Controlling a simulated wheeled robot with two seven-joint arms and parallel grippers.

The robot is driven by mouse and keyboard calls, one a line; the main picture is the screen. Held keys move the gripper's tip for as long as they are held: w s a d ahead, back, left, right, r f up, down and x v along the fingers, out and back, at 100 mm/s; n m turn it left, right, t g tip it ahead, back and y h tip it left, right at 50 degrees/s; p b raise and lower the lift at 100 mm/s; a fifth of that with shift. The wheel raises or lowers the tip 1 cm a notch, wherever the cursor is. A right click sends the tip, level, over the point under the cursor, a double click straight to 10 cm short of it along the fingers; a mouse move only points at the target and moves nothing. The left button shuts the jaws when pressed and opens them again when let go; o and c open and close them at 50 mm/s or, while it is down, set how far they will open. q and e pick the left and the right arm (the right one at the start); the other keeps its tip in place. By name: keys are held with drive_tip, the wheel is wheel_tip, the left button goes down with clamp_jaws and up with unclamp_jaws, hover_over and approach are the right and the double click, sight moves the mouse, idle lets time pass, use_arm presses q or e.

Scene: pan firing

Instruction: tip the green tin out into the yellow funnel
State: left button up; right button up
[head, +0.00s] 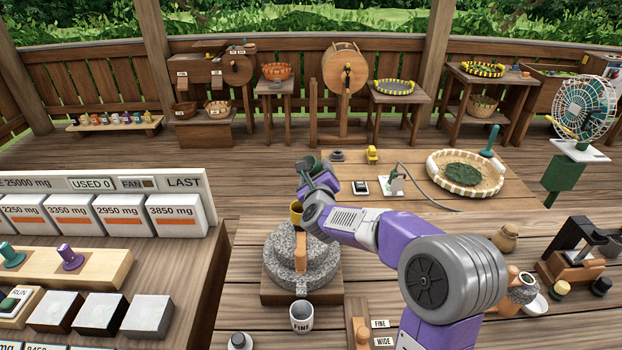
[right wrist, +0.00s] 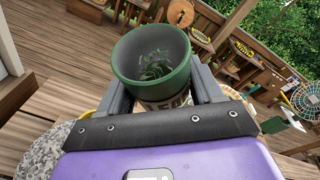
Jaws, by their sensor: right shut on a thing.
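The green tin (right wrist: 152,85) is between the fingers of my right gripper (right wrist: 160,100), which is shut on it. Green leaves (right wrist: 156,66) lie inside the tin, and its open mouth shows in the right wrist view. In the head view the tin (head: 311,163) is a small dark green shape at the end of my right arm, partly hidden by the gripper (head: 318,178). The yellow funnel (head: 296,212) stands on top of the grey stone mill, just below and left of the gripper. I cannot tell how far the tin is tilted. My left gripper is out of view.
The stone mill (head: 280,265) stands on a wooden base. A woven tray (head: 465,190) with green leaves is at the back right. A shelf of labelled white blocks (head: 105,210) is on the left.

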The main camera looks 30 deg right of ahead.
drive_tip(key=n, duration=0.1)
drive_tip(key=n+t+h, duration=0.1)
drive_tip(key=n, duration=0.1)
drive_tip(key=shift+d+f, duration=0.2)
drive_tip(key=shift+f, duration=0.2)
drive_tip(key=shift+n+t+b, duration=0.3)
drive_tip(key=shift+b, duration=0.4)
drive_tip(key=n+b, duration=0.1)
drive_tip(key=b, duration=0.2)
drive_tip(key=f+n+t+b, duration=0.1)
drive_tip(key=n+b, duration=0.1)
drive_tip(key=b, duration=0.1)
drive_tip(key=shift+t, duration=0.3)
drive_tip(key=n+b, duration=0.1)
drive_tip(key=b, duration=0.1)
drive_tip(key=n+t+b, duration=0.1)
drive_tip(key=n+b, duration=0.1)
drive_tip(key=n+t+b, duration=0.1)
drive_tip(key=b, duration=0.1)
drive_tip(key=shift+a+f+n, duration=0.15)
drive_tip(key=shift+a+n, duration=0.15)
drive_tip(key=n+b, duration=0.1)
drive_tip(key=a+r+n+t+y+b, duration=0.1)
drive_tip(key=n+b, duration=0.1)
drive_tip(key=shift+n+t, duration=0.3)
drive_tip(key=shift+a+r+n+t+y, duration=0.15)
drive_tip(key=shift+r+n+t+y, duration=0.2)
drive_tip(key=shift+n+y, duration=0.45)
